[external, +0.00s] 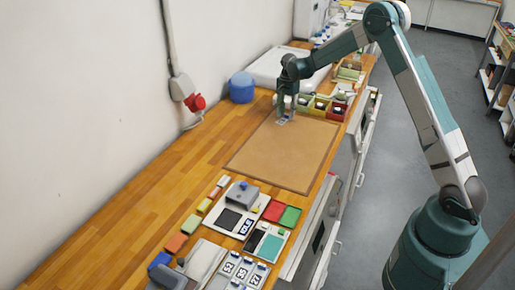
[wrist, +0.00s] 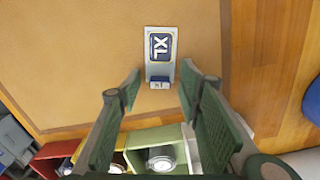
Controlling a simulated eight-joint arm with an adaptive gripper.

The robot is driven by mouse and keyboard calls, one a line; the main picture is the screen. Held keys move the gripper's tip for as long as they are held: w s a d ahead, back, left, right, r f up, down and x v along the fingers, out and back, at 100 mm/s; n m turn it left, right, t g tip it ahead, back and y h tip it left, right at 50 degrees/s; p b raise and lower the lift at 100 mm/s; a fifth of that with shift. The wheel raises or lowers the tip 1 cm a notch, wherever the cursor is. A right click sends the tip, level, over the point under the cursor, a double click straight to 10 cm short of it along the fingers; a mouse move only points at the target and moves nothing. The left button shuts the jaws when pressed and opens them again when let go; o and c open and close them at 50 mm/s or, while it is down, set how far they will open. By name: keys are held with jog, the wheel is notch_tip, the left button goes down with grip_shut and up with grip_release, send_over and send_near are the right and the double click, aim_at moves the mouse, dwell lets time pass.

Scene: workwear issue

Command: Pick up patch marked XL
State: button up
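The patch marked XL (wrist: 160,45) is dark blue with a pale border and light letters. It lies on a light grey plate with a small blue-grey block at its near end, on the tan mat (wrist: 80,60). In the external view the plate (external: 282,121) is at the mat's far end, just below my gripper (external: 288,106). In the wrist view my gripper (wrist: 161,82) is open and empty, its fingers spread to either side of the block end of the plate. The patch lies just beyond the fingertips. The exact height of the fingertips is hard to tell.
A row of small bins, including a red bin (wrist: 55,152) and a green bin (wrist: 155,137), stands close behind my fingers. A blue container (external: 242,88) stands near the wall. Several trays and coloured blocks fill the bench's near end. The mat's middle is clear.

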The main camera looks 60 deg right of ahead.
aim_at(286, 115)
jog(key=c, duration=0.7)
jog(key=shift+r, duration=0.15)
notch_tip(286, 115, up, 10)
jog(key=shift+f, duration=0.1)
dwell(0.5)
